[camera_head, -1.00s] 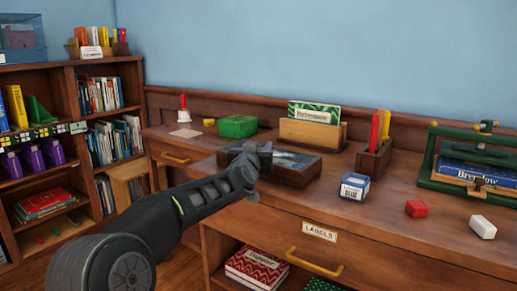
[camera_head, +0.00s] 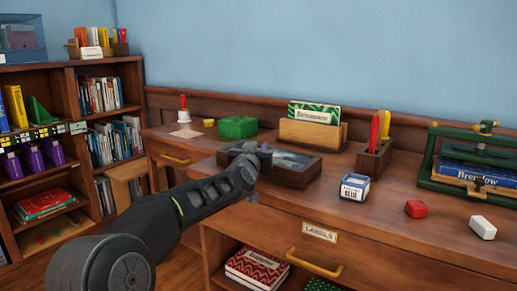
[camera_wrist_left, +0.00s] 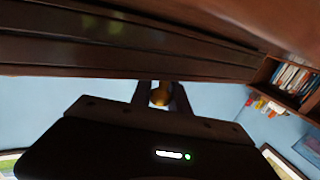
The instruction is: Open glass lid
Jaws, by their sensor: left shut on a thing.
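A wooden box (camera_head: 292,177) with a glass lid stands on the brown desk. Something pale shows inside or through its glass, but the lid's angle is hard to tell. My left gripper (camera_head: 262,154) is at the left part of the box and hides part of it. In the left wrist view, my left gripper (camera_wrist_left: 160,95) is shut on a round brass knob (camera_wrist_left: 160,96), close to a dark wooden edge. My right gripper is not in view.
A green box (camera_head: 237,127) and a wooden card holder (camera_head: 312,134) stand behind the box. A pen holder (camera_head: 373,160) and a blue-labelled box (camera_head: 355,187) are to its right. The desk front right is mostly clear, with red and white blocks.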

